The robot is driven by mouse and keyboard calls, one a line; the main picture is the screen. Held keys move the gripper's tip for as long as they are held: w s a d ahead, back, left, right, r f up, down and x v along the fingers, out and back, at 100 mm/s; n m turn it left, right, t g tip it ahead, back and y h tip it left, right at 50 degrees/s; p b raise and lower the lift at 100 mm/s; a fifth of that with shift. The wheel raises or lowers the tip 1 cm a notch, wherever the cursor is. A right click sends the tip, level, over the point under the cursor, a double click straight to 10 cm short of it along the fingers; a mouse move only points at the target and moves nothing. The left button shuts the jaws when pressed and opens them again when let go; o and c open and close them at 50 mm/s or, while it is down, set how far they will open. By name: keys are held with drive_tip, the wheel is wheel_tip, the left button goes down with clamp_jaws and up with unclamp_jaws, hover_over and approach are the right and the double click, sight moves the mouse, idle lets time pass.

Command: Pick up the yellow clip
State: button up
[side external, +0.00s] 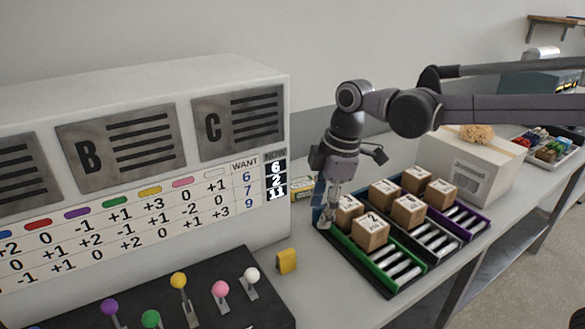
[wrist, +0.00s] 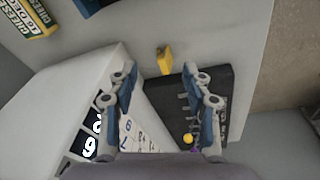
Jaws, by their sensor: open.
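The yellow clip (side external: 287,261) stands on the grey table, between the black lever panel and the box tray in the side view. In the wrist view the yellow clip (wrist: 164,60) lies ahead of the fingertips, near the corner of the black panel. My gripper (side external: 328,212) is above the near left end of the tray in the side view, behind and to the right of the clip and apart from it. In the wrist view my gripper (wrist: 162,82) has its two blue-padded fingers spread wide with nothing between them.
A tray of green, black and purple lanes (side external: 400,272) holds several small cardboard boxes. The black panel (side external: 215,300) carries several ball-topped levers. A white cabinet (side external: 150,90) with signs rises behind. A yellow box (side external: 302,188) sits behind my gripper.

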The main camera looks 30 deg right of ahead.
sight(287, 252)
drive_tip(key=w+a+f+n, duration=0.1)
drive_tip(key=w+a+n+g, duration=0.1)
drive_tip(key=a, duration=0.1)
drive_tip(key=w+a+f+n, duration=0.1)
drive_tip(key=a+n, duration=0.1)
drive_tip(key=shift+a+f+g, duration=0.15)
drive_tip(key=shift+f+g, duration=0.15)
drive_tip(key=f, duration=0.3)
drive_tip(key=a+f, duration=0.1)
drive_tip(key=f, duration=0.6)
drive_tip(key=shift+s+a+f, duration=0.2)
drive_tip(key=shift+a+f, duration=0.05)
drive_tip(key=shift+c, duration=0.2)
drive_tip(key=c, duration=0.9)
